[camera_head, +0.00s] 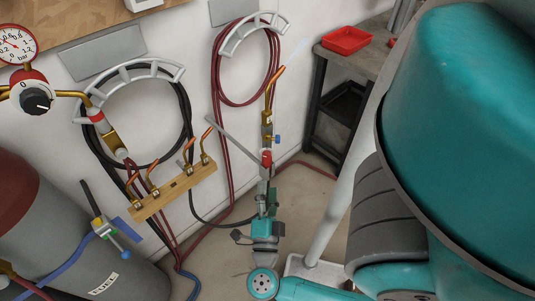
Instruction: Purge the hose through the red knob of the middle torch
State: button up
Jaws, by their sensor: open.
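A torch (267,118) with a bent copper tip and brass body stands upright in front of the right-hand hose coil. It has a blue knob (277,139) on its right side and a red knob (267,157) lower down. My gripper (268,187) is open, pointing up from below at the torch's lower end, just under the red knob. The picture is too small to tell whether the fingers touch the torch. A pale streak (297,51) shows beyond the copper tip. Red hose (219,80) hangs coiled on a white wall hook (250,27).
A wooden rack (178,193) with several copper nozzles stands left of my gripper. A grey bar (229,139) slants close by. A gauge (16,44) and a cylinder (65,225) are at the left. A bench with a red tray (346,40) is at the back right.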

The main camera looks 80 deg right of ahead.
aim_at(267, 157)
jog(key=shift+w+d+r+n+t+h, duration=0.3)
jog(key=shift+w+d+n, duration=0.2)
jog(key=shift+d+n, duration=1.5)
jog(key=shift+w+d+r+n+t+h, duration=0.1)
jog(key=shift+w+d+n+t+h, duration=0.35)
jog(key=shift+d+n, duration=1.5)
jog(key=shift+w+d+r+n+t+h, duration=0.2)
jog(key=shift+w+d+n, duration=0.4)
jog(key=shift+d+n, duration=1.4)
jog(key=shift+a+n, duration=0.55)
jog(key=shift+a, duration=0.05)
jog(key=shift+y, duration=0.25)
grip_shut()
